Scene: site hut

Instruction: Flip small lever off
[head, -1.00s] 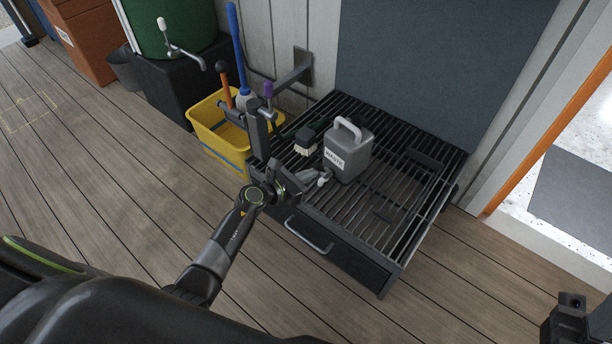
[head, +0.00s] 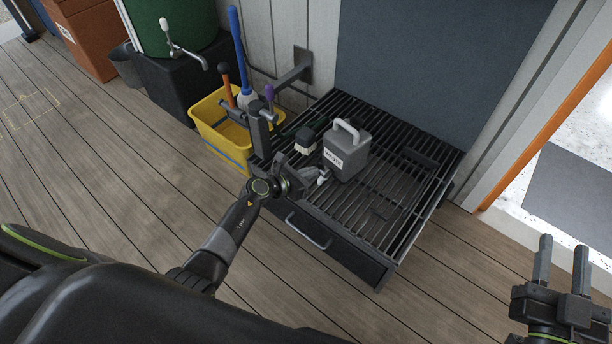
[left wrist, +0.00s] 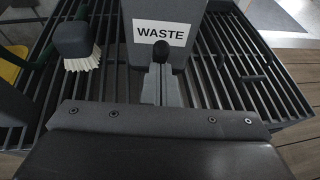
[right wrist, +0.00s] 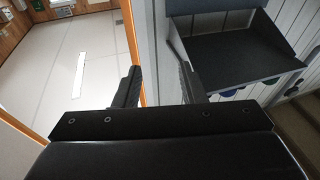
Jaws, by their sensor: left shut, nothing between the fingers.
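A white-topped lever (head: 164,24) is on the green barrel's tap. My left gripper (head: 323,178) is shut and empty over the grating, close to the front of the grey WASTE can (head: 345,155). In the left wrist view its closed fingers (left wrist: 160,82) point toward the can, with a black knob before them. My right gripper (head: 563,262) is open and empty at right.
The slatted grating (head: 385,215) has a drawer with a handle (head: 308,232) below. A brush (head: 306,140) lies beside the can. A yellow bucket (head: 207,120) stands left of the grating. The floor (head: 90,200) at left is clear.

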